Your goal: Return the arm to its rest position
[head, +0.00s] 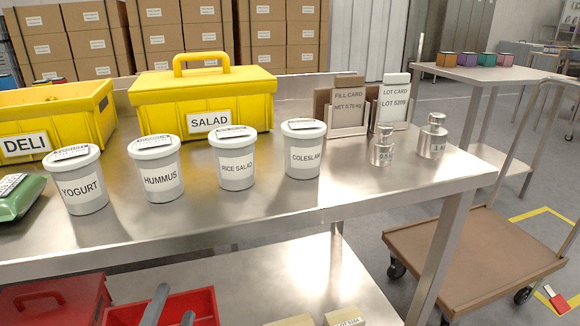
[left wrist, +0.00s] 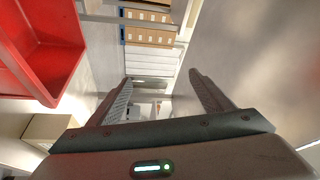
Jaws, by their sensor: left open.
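My left gripper (head: 172,302) shows only as two dark grey fingertips at the bottom edge of the head view, over a red bin (head: 195,302) on the lower shelf. In the left wrist view the left gripper (left wrist: 158,88) has its two fingers spread apart with nothing between them. The rest of my left arm is hidden in the head view. My right gripper is in neither view.
The steel table (head: 265,200) carries tubs, including yogurt (head: 85,196) and coleslaw (head: 303,160), yellow boxes (head: 200,95), card holders and metal weights. Its lower shelf (head: 270,285) lies beneath. A brown cart (head: 470,255) stands at right.

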